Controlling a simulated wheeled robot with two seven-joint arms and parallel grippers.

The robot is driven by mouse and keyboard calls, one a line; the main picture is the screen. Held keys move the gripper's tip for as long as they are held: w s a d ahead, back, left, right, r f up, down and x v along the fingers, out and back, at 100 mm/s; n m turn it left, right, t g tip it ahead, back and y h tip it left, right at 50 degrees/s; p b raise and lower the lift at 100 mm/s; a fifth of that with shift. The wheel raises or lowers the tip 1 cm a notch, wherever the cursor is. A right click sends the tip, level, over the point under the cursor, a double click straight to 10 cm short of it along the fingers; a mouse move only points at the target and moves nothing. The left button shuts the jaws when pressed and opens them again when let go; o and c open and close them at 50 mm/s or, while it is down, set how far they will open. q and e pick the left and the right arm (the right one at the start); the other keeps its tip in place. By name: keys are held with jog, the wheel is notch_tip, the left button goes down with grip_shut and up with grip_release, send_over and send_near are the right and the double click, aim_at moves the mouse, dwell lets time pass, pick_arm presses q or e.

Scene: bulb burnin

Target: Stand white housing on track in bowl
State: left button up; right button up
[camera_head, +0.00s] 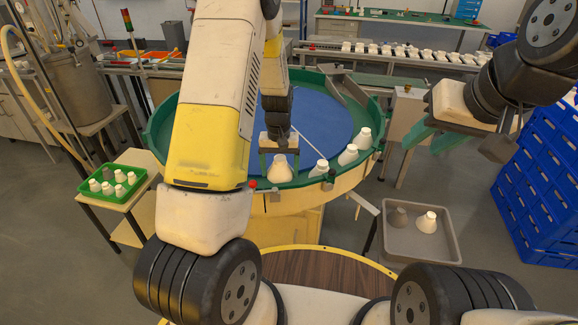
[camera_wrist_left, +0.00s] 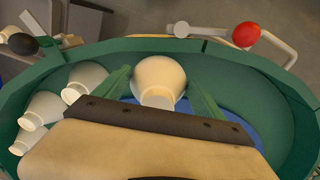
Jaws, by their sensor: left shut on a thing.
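My left gripper (camera_head: 279,164) is shut on a white housing (camera_head: 281,170), a flared cup-like piece, at the near side of the round green-rimmed bowl (camera_head: 155,130). In the left wrist view the held housing (camera_wrist_left: 158,80) sits between the green fingers, over the bowl's green track (camera_wrist_left: 240,78). I cannot tell whether it touches the track. Several other white housings stand on the track to its right in the head view, the nearest (camera_head: 320,168) close by. My right gripper (camera_head: 434,138) is empty, its green fingers apart, right of the bowl.
A green tray (camera_head: 88,196) at left holds several housings. Blue crates (camera_head: 545,185) stand at far right. A red knob (camera_wrist_left: 246,34) sits outside the bowl rim.

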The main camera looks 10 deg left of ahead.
aim_at(280, 160)
pick_arm(q)
jog(key=shift+f, duration=2.8)
jog(key=shift+f, duration=0.15)
jog(key=o, duration=1.3)
notch_tip(280, 160, up, 12)
jog(key=shift+r, duration=0.25)
jog(key=s+r+t, duration=0.2)
jog(key=s+r, duration=0.5)
jog(key=r, duration=0.1)
jog(key=s+d+r+m+t+h, duration=0.1)
jog(key=s+r+t, duration=0.1)
jog(key=s+r, duration=0.5)
jog(key=s+d+r+m+t+h, duration=0.1)
jog(key=s+r+t, duration=0.1)
jog(key=s+r, duration=0.6)
jog(key=shift+s+r, duration=0.35)
jog(key=shift+s, duration=0.1)
